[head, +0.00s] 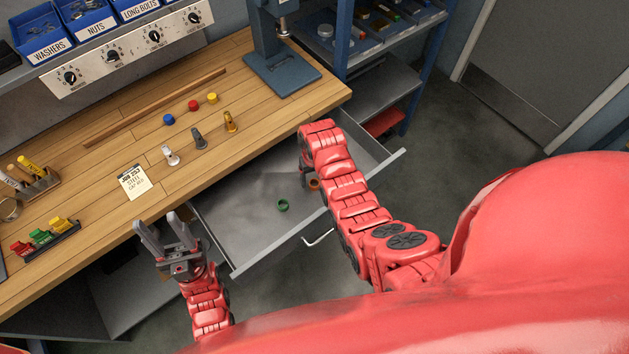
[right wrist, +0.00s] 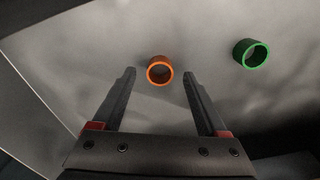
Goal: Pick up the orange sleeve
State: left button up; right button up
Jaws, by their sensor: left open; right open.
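The orange sleeve (right wrist: 160,70) is a short open ring lying in the grey drawer. In the right wrist view it sits just beyond and between the fingertips of my right gripper (right wrist: 158,75), which is open and empty. In the head view the sleeve (head: 314,184) shows partly, beside my right arm, which hides the rest of it. My right gripper's fingers are hidden in the head view. My left gripper (head: 161,227) is open and empty near the front edge of the bench.
A green sleeve (right wrist: 251,54) lies in the drawer (head: 243,237), apart from the orange one. The drawer is pulled out below the wooden bench (head: 256,123). Pegs, coloured knobs and a job card (head: 132,181) are on the bench. A blue press (head: 283,73) stands at its right end.

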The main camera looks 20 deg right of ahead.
jog(key=shift+f, duration=0.9)
grip_shut()
